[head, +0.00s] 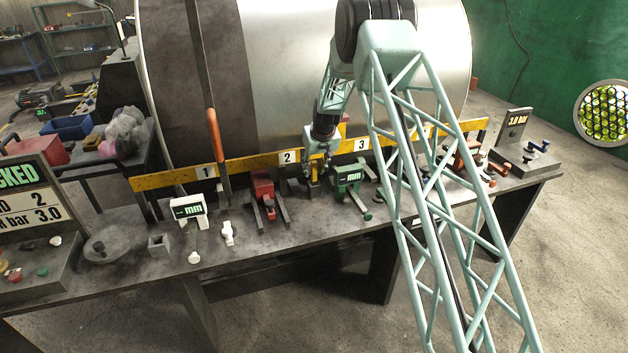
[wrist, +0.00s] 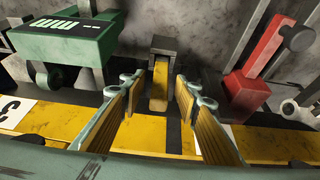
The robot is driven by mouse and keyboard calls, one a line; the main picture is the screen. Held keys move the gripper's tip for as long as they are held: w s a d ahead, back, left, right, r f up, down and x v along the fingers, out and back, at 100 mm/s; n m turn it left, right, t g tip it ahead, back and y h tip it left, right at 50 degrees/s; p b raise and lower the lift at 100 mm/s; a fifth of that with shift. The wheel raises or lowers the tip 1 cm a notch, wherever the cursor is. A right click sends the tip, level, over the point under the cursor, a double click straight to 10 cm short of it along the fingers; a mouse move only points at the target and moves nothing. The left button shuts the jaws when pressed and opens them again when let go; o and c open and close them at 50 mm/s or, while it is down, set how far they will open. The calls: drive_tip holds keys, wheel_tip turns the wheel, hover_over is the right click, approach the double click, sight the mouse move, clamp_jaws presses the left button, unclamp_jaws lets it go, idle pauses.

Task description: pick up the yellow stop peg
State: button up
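The yellow stop peg (wrist: 160,84) stands in a small dark grey holder (wrist: 164,45) in the wrist view. My gripper (wrist: 161,98) is open, with one yellow-padded finger on each side of the peg and a visible gap to each. In the head view my gripper (head: 318,158) reaches down at the bench edge of the drum, between the labels 2 and 3. A small yellow part (head: 314,189) shows just below it there, mostly hidden by the fingers.
A green gauge block marked mm (head: 348,176) and a red clamp-like tool (head: 263,188) flank the gripper closely. A yellow numbered strip (head: 240,164) runs behind, against the large metal drum (head: 300,70). A white mm gauge (head: 188,207) stands further left.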

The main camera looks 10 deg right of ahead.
drive_tip(key=shift+w+f, duration=0.15)
drive_tip(key=shift+f, duration=0.4)
drive_tip(key=shift+c, duration=0.5)
clamp_jaws()
